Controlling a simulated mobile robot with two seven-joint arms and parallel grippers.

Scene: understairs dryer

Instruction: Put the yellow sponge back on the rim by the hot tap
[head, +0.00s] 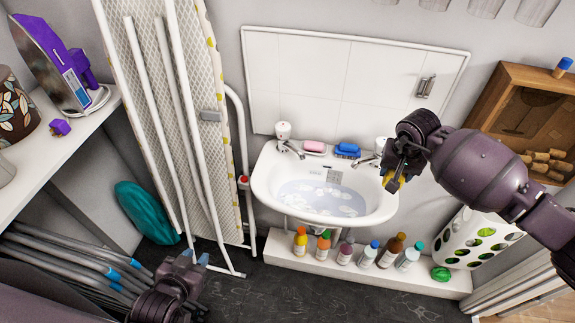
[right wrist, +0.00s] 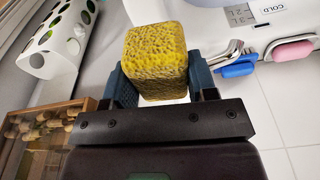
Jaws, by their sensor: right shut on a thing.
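The yellow sponge (right wrist: 155,60) is gripped between the fingers of my right gripper (right wrist: 157,85) in the right wrist view. In the head view a bit of the sponge (head: 392,184) shows below my right gripper (head: 396,176), at the right end of the white basin (head: 262,178). Contact with the rim cannot be told. The left tap (head: 286,140) and right tap (head: 372,157) stand on the back rim; I cannot tell which is hot. My left gripper (head: 194,259) appears open and empty, low left of the basin.
A pink soap (head: 315,147) and a blue brush (head: 347,150) lie on the back rim between the taps. Several bottles (head: 344,253) stand on a low ledge below. An ironing board (head: 195,70) leans left; a wooden cabinet (head: 500,75) hangs right.

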